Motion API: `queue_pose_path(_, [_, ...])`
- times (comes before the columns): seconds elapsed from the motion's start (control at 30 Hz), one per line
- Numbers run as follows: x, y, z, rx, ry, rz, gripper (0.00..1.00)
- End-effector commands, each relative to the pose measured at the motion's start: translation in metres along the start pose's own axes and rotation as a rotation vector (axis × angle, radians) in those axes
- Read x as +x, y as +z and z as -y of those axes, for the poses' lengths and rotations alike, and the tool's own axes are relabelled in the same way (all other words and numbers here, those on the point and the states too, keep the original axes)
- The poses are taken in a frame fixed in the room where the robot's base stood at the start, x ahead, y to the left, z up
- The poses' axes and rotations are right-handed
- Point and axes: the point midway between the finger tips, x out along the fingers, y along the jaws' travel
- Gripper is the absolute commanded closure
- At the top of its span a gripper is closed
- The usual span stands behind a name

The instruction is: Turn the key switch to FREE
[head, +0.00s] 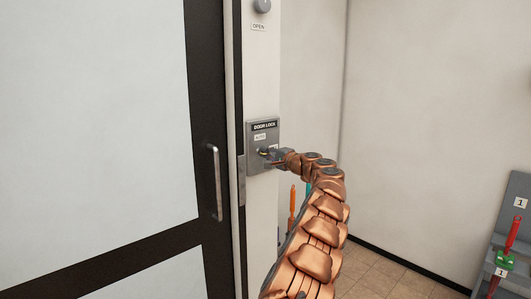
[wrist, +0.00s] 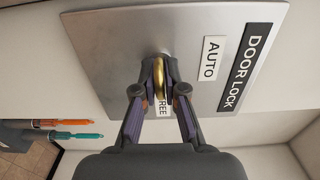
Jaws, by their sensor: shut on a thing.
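The key switch is on a grey metal plate (head: 256,163) labelled DOOR LOCK, on the white post right of the door. The plate fills the upper middle of the wrist view (wrist: 110,60). My gripper (head: 269,154) reaches it from the right. In the wrist view my gripper (wrist: 160,78) is shut on a brass-coloured key (wrist: 160,74), one finger on each side. An AUTO label (wrist: 209,58) is clear of the fingers. A FREE label (wrist: 163,108) shows partly between the fingers. The keyhole and the exact key angle are hidden.
A dark-framed door (head: 212,120) with a vertical handle (head: 216,182) stands left of the plate. A round knob (head: 262,6) above an OPEN label is higher on the post. Orange (head: 292,203) and teal tools are low behind my arm. A grey rack (head: 515,215) is at far right.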

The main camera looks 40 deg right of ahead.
Motion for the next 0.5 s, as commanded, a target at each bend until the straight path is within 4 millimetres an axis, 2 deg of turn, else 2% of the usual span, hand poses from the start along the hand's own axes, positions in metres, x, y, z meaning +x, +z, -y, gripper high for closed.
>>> queue_pose_path(0.33, [-0.0006, -0.0011, 0.0005, 0.001, -0.001, -0.003, 1.00])
queue_pose_path(0.37, [-0.0006, -0.0011, 0.0006, 0.001, -0.001, -0.003, 0.88])
queue_pose_path(0.5, [-0.0004, -0.0008, 0.0003, 0.001, -0.001, -0.002, 0.73])
